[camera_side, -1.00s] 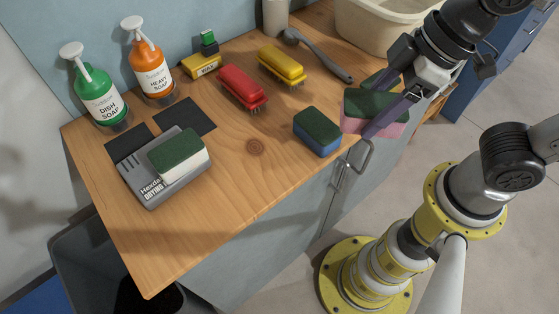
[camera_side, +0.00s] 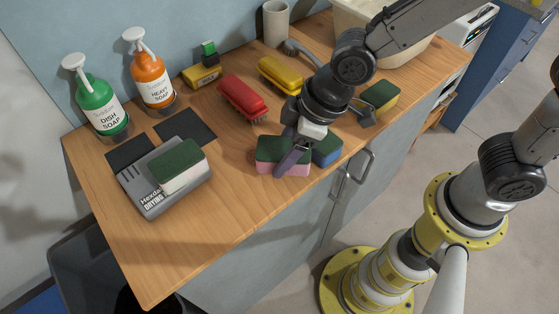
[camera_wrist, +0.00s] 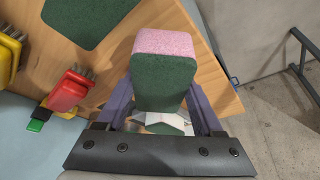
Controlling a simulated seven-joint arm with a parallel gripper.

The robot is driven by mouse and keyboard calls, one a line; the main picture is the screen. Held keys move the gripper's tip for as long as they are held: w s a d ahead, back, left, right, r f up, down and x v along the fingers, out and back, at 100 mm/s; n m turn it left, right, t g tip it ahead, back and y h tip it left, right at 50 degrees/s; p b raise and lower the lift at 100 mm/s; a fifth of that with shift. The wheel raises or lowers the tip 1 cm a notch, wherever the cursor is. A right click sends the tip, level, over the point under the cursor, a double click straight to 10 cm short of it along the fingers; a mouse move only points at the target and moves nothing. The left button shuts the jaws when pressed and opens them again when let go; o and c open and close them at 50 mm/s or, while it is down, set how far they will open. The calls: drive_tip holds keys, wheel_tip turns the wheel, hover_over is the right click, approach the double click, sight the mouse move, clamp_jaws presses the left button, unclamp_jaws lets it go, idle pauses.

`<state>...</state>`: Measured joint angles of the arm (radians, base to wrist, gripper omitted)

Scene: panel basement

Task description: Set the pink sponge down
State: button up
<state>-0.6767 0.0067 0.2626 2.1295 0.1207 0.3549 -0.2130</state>
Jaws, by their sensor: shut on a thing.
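The pink sponge (camera_side: 283,168) has a dark green scouring side. My gripper (camera_side: 288,160) is shut on it, with the purple fingers on either side. In the side view it is over the wooden counter (camera_side: 225,210), just left of the blue sponge (camera_side: 328,150), which it partly covers. I cannot tell whether the pink sponge touches the counter. In the wrist view the pink sponge (camera_wrist: 164,42) sits between the fingers of my gripper (camera_wrist: 160,100).
A white sponge (camera_side: 184,178) rests on the grey drying tray (camera_side: 150,205) at the left. A red brush (camera_side: 242,97) and yellow brush (camera_side: 280,75) lie behind my gripper. A yellow sponge (camera_side: 380,97) is at the right. The front left counter is clear.

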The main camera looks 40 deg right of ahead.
drive_tip(key=shift+w+a+f, duration=0.1)
drive_tip(key=shift+w+f, duration=0.05)
drive_tip(key=shift+f, duration=0.1)
drive_tip(key=shift+w+a+f, duration=0.15)
drive_tip(key=shift+f, duration=1.6)
drive_tip(key=shift+f, duration=0.1)
drive_tip(key=o, duration=1.3)
